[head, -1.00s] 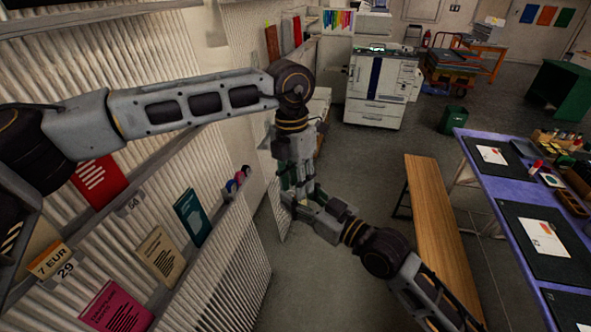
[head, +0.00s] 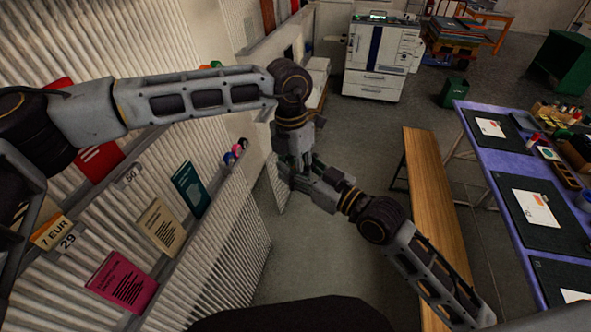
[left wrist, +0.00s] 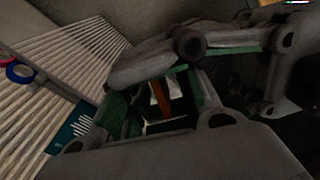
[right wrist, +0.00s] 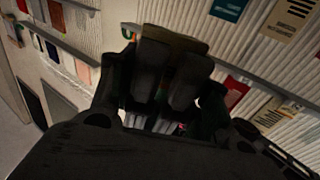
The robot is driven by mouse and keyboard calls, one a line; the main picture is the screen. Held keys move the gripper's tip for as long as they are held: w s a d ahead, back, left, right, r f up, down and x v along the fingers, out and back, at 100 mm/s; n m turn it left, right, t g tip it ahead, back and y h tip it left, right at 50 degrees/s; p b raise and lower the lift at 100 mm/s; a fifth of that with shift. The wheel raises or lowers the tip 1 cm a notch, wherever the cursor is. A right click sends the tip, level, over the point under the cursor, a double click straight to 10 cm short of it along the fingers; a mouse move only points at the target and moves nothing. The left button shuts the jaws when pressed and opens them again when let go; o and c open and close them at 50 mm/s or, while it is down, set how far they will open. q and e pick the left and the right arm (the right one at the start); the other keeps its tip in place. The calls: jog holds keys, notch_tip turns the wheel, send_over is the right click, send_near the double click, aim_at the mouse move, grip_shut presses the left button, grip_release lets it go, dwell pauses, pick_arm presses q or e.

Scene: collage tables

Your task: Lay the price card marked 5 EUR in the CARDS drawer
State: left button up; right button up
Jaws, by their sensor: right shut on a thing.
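My right gripper (right wrist: 165,95) is shut on a flat olive-brown card (right wrist: 174,38), seen between and beyond its fingertips in the right wrist view. No marking on it can be read. My left gripper (left wrist: 158,105) looks open, with an orange strip and pale patches between its green-lined fingers; I cannot tell whether these belong to the card. In the head view the two grippers meet beside the end of the ribbed wall, the right one (head: 308,180) hiding the card. A price card marked 7 EUR (head: 49,232) stands at the far left. No CARDS drawer can be made out.
The ribbed wall's ledges hold a teal booklet (head: 190,190), a tan booklet (head: 161,226), a magenta booklet (head: 122,283) and tape rolls (head: 236,151). A wooden bench (head: 432,195) and a purple table (head: 490,165) stand right. Grey floor lies between wall and bench.

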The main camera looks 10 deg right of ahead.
pick_arm(q)
grip_shut()
pick_arm(e)
jog(key=o, duration=0.8)
jog(key=shift+c, duration=0.2)
jog(key=shift+f, duration=0.1)
